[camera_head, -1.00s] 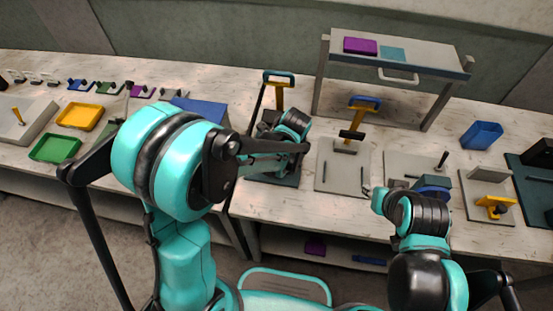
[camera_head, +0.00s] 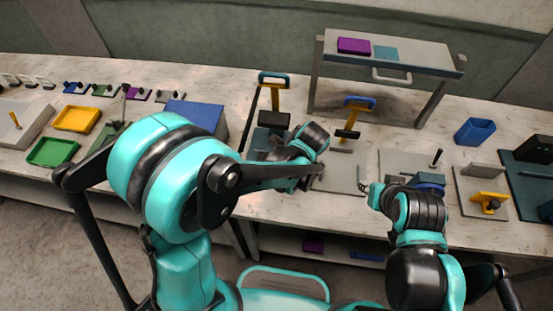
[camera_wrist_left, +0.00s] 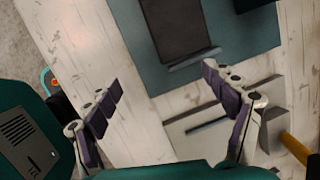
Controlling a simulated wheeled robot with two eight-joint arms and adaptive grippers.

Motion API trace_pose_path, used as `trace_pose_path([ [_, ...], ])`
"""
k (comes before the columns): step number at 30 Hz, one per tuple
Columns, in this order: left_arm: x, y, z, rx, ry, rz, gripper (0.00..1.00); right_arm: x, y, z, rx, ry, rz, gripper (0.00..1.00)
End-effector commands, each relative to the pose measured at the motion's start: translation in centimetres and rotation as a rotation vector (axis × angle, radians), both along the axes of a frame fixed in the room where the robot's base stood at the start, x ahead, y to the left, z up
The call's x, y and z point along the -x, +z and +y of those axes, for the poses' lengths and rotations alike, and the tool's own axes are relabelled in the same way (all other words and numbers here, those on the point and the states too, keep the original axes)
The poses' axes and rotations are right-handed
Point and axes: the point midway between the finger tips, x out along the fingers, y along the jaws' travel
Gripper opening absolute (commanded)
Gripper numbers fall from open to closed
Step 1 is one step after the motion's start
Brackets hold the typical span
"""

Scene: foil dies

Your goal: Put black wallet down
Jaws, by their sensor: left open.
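In the left wrist view a black, flat rectangular piece, which looks like the wallet (camera_wrist_left: 172,30), lies on a dark teal plate (camera_wrist_left: 222,27). My left gripper (camera_wrist_left: 159,82) is open and empty, with its two fingers spread apart. The wallet is beyond the fingertips, toward the top of the picture, and apart from them. In the head view my left wrist covers part of the teal press station (camera_head: 262,147), and the wallet cannot be made out there. My right gripper (camera_head: 367,190) is over the front right of the bench; its jaws are too small to read.
A grey plate (camera_head: 343,178) with a yellow-posted press stands right of the teal station. A raised shelf (camera_head: 420,50) holds a purple block and a teal block. A blue box (camera_head: 197,115), yellow tray (camera_head: 77,118) and green tray (camera_head: 53,151) are left. A blue bin (camera_head: 475,131) stands right.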

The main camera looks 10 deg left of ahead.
Motion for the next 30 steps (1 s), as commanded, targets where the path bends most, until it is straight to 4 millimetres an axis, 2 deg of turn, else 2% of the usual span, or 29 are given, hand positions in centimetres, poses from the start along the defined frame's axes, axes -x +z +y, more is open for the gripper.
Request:
trace_pose_path([
  [3, 1.6, 0.1, -2.0, -0.001, -0.005, 0.000, 0.84, 0.0, 0.3, 0.0, 0.000, 0.000, 0.000, 0.33],
  [7, 2.7, 0.0, -3.5, 0.001, -0.002, 0.000, 0.84, 0.0, 0.4, 0.0, 0.000, 0.000, 0.000, 0.33],
  [12, 3.3, 0.0, -4.2, 0.000, 0.001, 0.001, 0.84, 0.0, 0.5, 0.0, 0.000, 0.000, 0.000, 0.33],
  [16, 3.3, 0.3, -4.0, 0.009, 0.020, -0.006, 0.84, 0.0, 0.5, 0.0, 0.000, 0.000, 0.000, 0.33],
  [20, 3.2, 2.4, -2.1, 0.072, 0.148, -0.053, 0.84, 0.0, 0.5, 0.0, 0.000, 0.000, 0.000, 0.33],
  [25, 3.8, 7.2, 2.6, 0.250, 0.509, -0.179, 0.84, 0.0, 0.5, 0.0, 0.000, 0.000, 0.000, 0.33],
  [30, 5.5, 11.1, 7.4, 0.460, 0.917, -0.315, 0.84, 0.0, 0.5, 0.0, 0.000, 0.000, 0.000, 0.33],
])
